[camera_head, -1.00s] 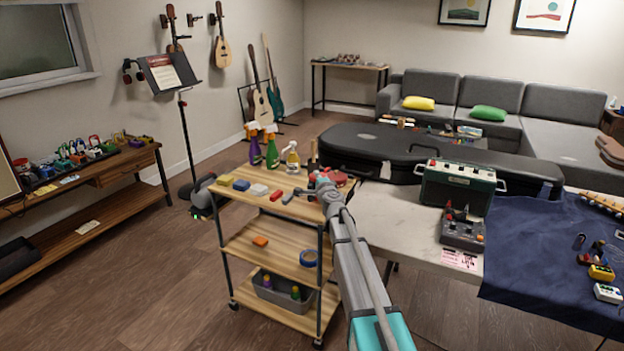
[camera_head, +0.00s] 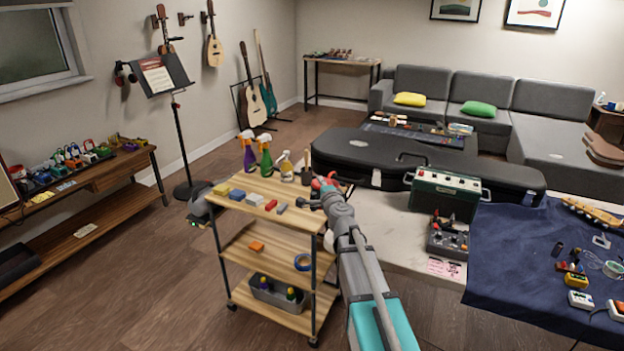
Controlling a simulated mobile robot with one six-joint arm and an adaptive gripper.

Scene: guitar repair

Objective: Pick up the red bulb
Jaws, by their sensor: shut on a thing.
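My gripper (camera_head: 316,194) is at the end of my arm, over the right back part of the wooden cart's top shelf (camera_head: 262,185). It is small and partly hidden by my own wrist. A small red thing (camera_head: 317,184) shows at the gripper and looks like the red bulb. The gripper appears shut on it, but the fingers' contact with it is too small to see. I cannot tell how far above the shelf it is.
Yellow (camera_head: 221,188), blue (camera_head: 237,194), white and red blocks lie on the cart top. Spray bottles (camera_head: 265,158) stand behind them. A green amplifier (camera_head: 445,191) and black guitar case (camera_head: 380,155) are on the table to the right.

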